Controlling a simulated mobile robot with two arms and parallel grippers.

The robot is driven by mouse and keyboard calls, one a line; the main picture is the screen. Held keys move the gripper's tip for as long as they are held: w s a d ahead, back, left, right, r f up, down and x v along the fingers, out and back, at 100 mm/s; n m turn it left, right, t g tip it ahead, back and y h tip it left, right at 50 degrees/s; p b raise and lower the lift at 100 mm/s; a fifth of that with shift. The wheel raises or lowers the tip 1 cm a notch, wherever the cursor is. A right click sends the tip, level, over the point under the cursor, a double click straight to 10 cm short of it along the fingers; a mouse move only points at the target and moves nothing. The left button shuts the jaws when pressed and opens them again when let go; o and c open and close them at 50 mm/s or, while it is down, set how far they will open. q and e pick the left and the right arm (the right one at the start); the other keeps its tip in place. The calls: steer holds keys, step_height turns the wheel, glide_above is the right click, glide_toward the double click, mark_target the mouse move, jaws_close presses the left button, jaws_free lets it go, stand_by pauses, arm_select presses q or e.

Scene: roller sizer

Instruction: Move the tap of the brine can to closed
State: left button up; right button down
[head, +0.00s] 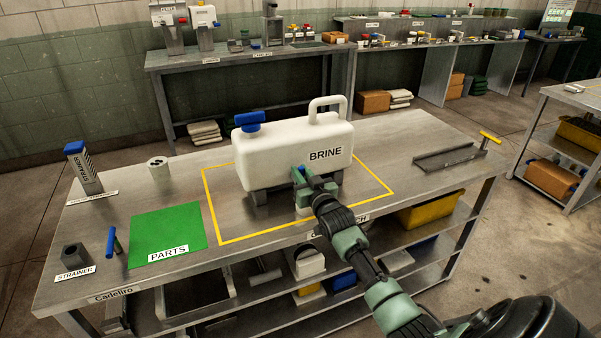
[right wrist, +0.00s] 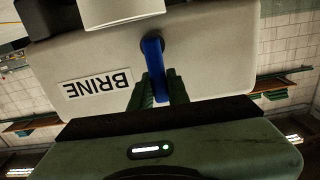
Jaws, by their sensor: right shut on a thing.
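The white brine can (head: 290,150), labelled BRINE, stands on dark feet inside a yellow outline on the bench. It has a blue cap (head: 250,122) at top left and a handle loop at top right. My right gripper (head: 301,175) is at the lower front of the can. In the right wrist view, which shows the label upside down, the blue tap lever (right wrist: 153,58) comes out from the can's face. The fingers (right wrist: 155,90) are shut on its end, one on each side. My left gripper is not in view.
On the bench (head: 130,192) are a green PARTS mat (head: 165,228), a strainer box (head: 84,168), a white cup (head: 159,168), a blue-handled tool (head: 111,242) and a metal channel (head: 447,157) at right.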

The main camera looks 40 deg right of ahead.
steer(key=c, duration=1.4)
jaws_free()
steer(key=shift+o, duration=0.2)
steer(key=v, duration=0.7)
steer(key=shift+s+b, duration=0.3)
steer(key=shift+s, duration=0.1)
steer(key=shift+a+f, duration=0.1)
